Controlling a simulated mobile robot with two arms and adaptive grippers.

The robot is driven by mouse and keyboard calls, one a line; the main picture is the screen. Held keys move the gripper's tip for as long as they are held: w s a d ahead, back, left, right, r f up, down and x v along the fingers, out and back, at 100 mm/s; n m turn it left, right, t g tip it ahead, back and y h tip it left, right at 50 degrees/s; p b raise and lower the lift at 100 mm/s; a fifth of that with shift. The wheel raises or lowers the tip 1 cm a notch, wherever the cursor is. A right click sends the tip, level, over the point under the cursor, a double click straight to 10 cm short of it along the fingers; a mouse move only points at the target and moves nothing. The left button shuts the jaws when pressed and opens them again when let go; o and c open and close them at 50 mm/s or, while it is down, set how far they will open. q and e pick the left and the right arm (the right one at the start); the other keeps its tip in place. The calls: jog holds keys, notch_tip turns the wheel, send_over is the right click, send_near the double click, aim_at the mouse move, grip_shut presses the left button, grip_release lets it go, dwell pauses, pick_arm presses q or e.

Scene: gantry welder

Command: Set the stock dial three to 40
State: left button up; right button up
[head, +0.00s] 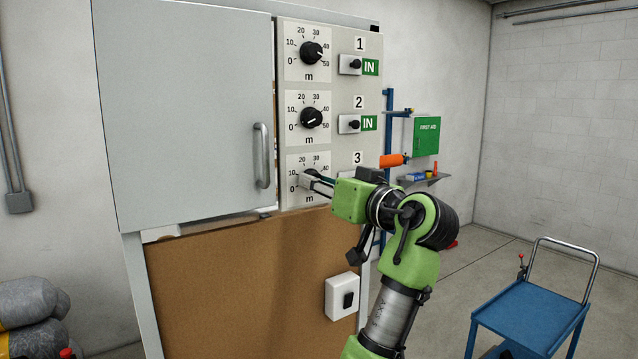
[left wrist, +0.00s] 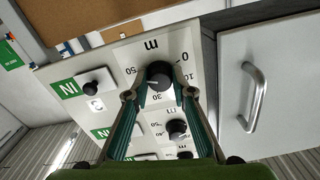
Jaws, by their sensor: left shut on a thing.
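Stock dial three, with a black knob (left wrist: 160,77), sits on a white scale plate (head: 296,163) marked 0 to 50 m, at the bottom of the panel's dial column. My left gripper (head: 314,180) reaches it from the right in the head view. In the left wrist view, which looks upside down, the two fingers (left wrist: 160,96) are shut on the knob's sides. A pale pointer line shows on the knob, slanting to the lower left there, roughly toward the 30 to 40 side. The exact reading is unclear, as a finger hides part of the scale. My right gripper is not in view.
Dial one (head: 312,53) and dial two (head: 312,117) stand above, with switches and green IN labels beside them. A grey door with a handle (head: 262,155) stands close to dial three's left. A white switch box (head: 342,296) is below. A blue cart (head: 530,312) stands right.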

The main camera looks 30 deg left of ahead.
pick_arm(q)
jog(key=shift+r+n+b, duration=0.1)
jog(key=shift+n+b, duration=4.3)
jog(key=shift+b, duration=0.65)
jog(key=o, duration=1.1)
jog(key=v, duration=1.2)
